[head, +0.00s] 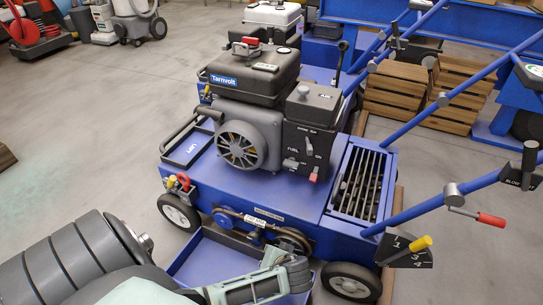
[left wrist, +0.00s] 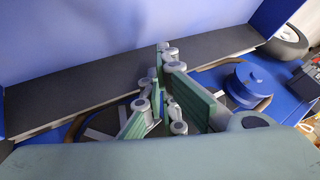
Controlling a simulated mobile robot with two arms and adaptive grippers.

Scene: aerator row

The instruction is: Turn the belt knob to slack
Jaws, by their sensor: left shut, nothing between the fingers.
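The belt drive shows on the near side of the blue aerator (head: 330,221), with a small pulley (head: 223,219) at left and a larger one at right, partly hidden by my left gripper. I cannot make out the belt knob for certain. My left gripper (head: 290,272) is shut and empty, in front of the belt drive's right part. In the left wrist view its closed fingers (left wrist: 161,75) are over the belt area, with a blue pulley (left wrist: 250,83) and brown belt to the right. Contact cannot be told.
A blue open panel (head: 205,262) sticks out below the belt drive. A red and yellow lever (head: 179,182) is at the front left corner. The engine (head: 250,105) stands on top. Wheels (head: 351,281) flank the belt side.

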